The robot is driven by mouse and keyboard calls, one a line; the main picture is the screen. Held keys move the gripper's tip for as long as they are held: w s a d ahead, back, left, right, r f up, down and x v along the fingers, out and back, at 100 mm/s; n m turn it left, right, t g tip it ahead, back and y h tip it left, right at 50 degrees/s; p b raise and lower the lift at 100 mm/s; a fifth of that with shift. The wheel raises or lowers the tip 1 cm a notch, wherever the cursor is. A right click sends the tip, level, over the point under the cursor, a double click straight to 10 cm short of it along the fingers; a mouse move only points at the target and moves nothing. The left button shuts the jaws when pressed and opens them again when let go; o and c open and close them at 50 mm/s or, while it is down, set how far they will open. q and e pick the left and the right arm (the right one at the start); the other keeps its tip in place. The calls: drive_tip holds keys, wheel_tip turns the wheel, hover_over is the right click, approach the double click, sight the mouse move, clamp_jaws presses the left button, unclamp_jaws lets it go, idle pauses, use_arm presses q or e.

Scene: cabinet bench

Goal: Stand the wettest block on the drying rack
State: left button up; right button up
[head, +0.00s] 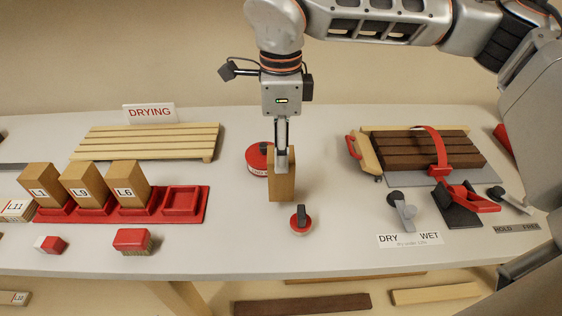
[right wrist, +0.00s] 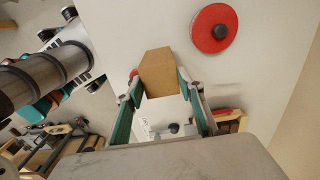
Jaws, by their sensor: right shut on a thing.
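My right gripper (head: 282,160) points straight down in the head view, shut on the upper part of a plain tan wooden block (head: 282,187). The block is upright; I cannot tell whether its bottom touches the bench. The right wrist view shows the block (right wrist: 158,72) between the fingers, with no label visible. Blocks L1 (head: 41,183), L9 (head: 85,183) and L6 (head: 129,183) stand in a red tray (head: 203,215), whose rightmost slot is empty. The slatted wooden drying rack (head: 145,142) is at the back left, bare, with a DRYING sign (head: 149,113) behind it. My left gripper is not seen.
A red tin (head: 258,160) stands just behind the held block. A small red-based knob (head: 301,222) and a red brush (head: 132,240) are in front. Dark boards under a red strap (head: 432,148) and a DRY/WET card (head: 409,239) are at right. Bench between rack and tin is clear.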

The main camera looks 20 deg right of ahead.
sight(281, 175)
drive_tip(key=shift+f, duration=1.95)
drive_tip(key=shift+f, duration=0.15)
drive_tip(key=o, duration=1.1)
